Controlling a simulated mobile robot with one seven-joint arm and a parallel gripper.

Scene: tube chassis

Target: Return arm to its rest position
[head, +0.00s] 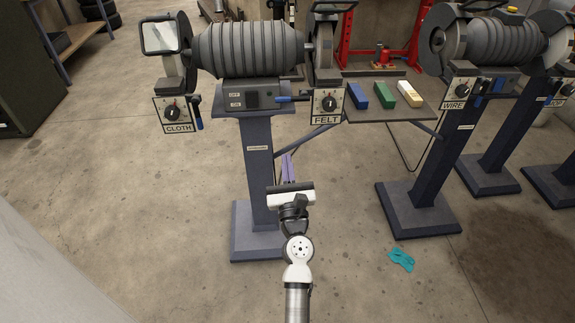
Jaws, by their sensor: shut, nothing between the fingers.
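My arm reaches up from the bottom centre of the head view, with a white and grey link and a round joint. My gripper (287,160) points away from me, in front of the near grinder's pedestal (259,160) and slightly to its right. Its two narrow purple fingers are together, and nothing shows between them. The white and black gripper body covers part of the pedestal and its base plate. I cannot tell whether it touches the pedestal.
The near bench grinder (248,50) bears CLOTH (177,113) and FELT (327,103) dials. A shelf (418,112) to its right holds blue (357,96), green (384,95) and white (409,94) bars. A WIRE grinder (487,45) stands further right. A teal cloth (402,260) lies on otherwise open floor.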

